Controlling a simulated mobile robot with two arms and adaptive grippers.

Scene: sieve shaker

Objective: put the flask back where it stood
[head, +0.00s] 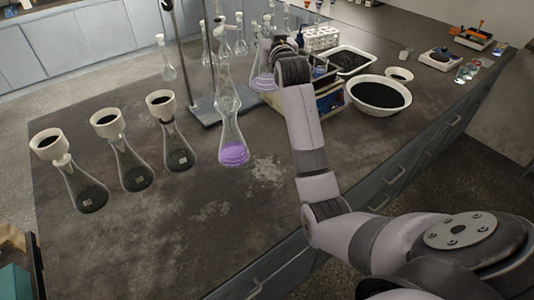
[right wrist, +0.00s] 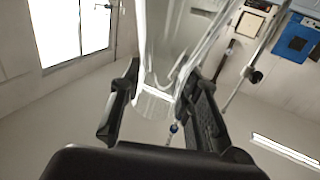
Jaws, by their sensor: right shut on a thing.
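My right gripper (head: 272,48) is at the back middle of the bench, partly hidden behind its own wrist. It is shut on a clear glass flask (head: 262,78) with a faint purple tint low down. In the right wrist view the gripper's two dark fingers (right wrist: 160,98) are on either side of the clear glass (right wrist: 172,38). I cannot tell whether the held flask's base touches the bench. Another conical flask with purple liquid (head: 233,150) stands on the bench, in front of the held one. My left gripper is not in view.
Several flasks with dark-filled white funnels (head: 107,123) stand at the left. A metal stand (head: 205,108) is left of the gripper. A rack box (head: 322,100), a dark tray (head: 351,60) and a white bowl (head: 378,108) lie to the right. The front bench is clear.

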